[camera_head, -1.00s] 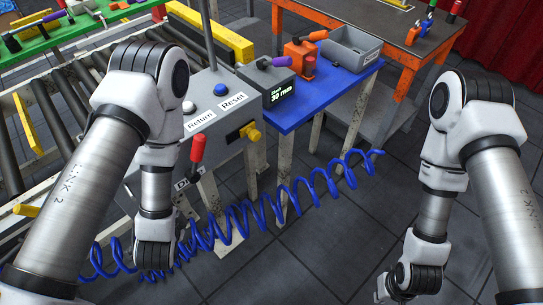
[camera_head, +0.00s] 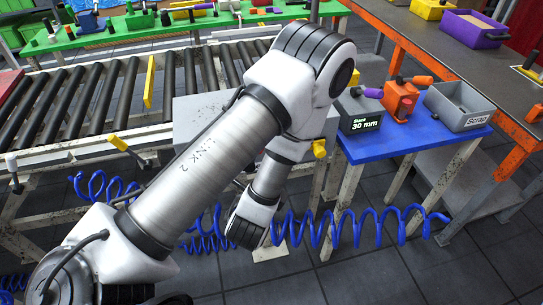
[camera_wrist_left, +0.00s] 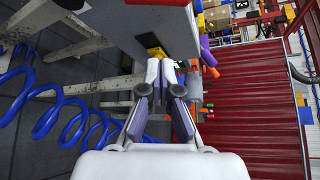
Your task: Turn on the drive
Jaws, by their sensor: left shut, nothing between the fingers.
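The grey control console (camera_head: 195,115) stands at the end of the roller conveyor, largely covered by my left arm in the head view. Its yellow knob (camera_head: 320,149) sticks out on the right side. The red-handled lever and the push buttons are hidden behind my arm. In the left wrist view my left gripper (camera_wrist_left: 166,66) is shut and empty, with its fingertips near a yellow part (camera_wrist_left: 157,52) below the grey console wall (camera_wrist_left: 165,25). I cannot tell whether they touch. My right gripper is in neither current view.
A blue coiled hose (camera_head: 350,228) hangs in front of the console and the blue table (camera_head: 415,145). On that table stand a "30 mm" display box (camera_head: 360,112), an orange device (camera_head: 400,100) and a grey scrap bin (camera_head: 465,122). Floor at lower right is clear.

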